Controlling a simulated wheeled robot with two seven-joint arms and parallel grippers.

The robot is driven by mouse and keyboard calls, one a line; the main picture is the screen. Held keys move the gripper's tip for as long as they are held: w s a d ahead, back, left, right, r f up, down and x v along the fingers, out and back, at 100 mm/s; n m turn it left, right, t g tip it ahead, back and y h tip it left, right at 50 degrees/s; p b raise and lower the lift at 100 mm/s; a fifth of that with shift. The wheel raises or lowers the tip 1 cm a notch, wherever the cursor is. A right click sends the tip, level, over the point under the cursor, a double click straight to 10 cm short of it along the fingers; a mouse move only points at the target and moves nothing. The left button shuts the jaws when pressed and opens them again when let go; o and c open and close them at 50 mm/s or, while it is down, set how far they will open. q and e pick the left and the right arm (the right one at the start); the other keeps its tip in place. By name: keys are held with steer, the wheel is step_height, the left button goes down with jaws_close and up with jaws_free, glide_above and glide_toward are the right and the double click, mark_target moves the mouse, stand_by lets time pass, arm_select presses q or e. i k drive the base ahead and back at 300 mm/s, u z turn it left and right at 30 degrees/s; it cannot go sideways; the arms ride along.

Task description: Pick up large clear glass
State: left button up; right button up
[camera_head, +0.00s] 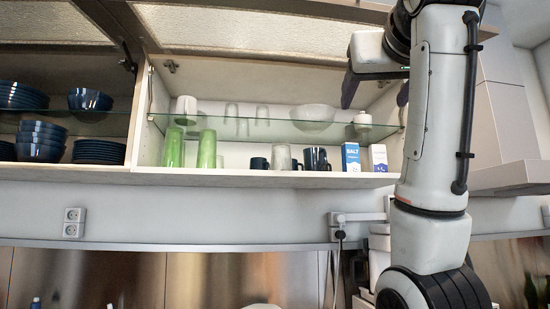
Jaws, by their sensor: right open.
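Clear glasses stand on the glass shelf of the open cabinet. One clear glass (231,111) is left of another clear glass (262,112); both look faint, and I cannot tell surely which is the larger. My right gripper (376,98) is open and empty, at the upper right of the cabinet opening, well to the right of the glasses. Its arm comes up from the lower right. My left gripper is not in view.
The glass shelf (285,125) also holds a white bowl (312,113) and a white cup (187,105). Below stand green glasses (206,149), dark mugs (314,158) and a salt box (351,157). Blue dishes (41,134) fill the left compartment. The flap (245,30) is raised above.

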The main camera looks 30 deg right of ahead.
mark_target(281, 154)
steer(key=i, duration=1.3)
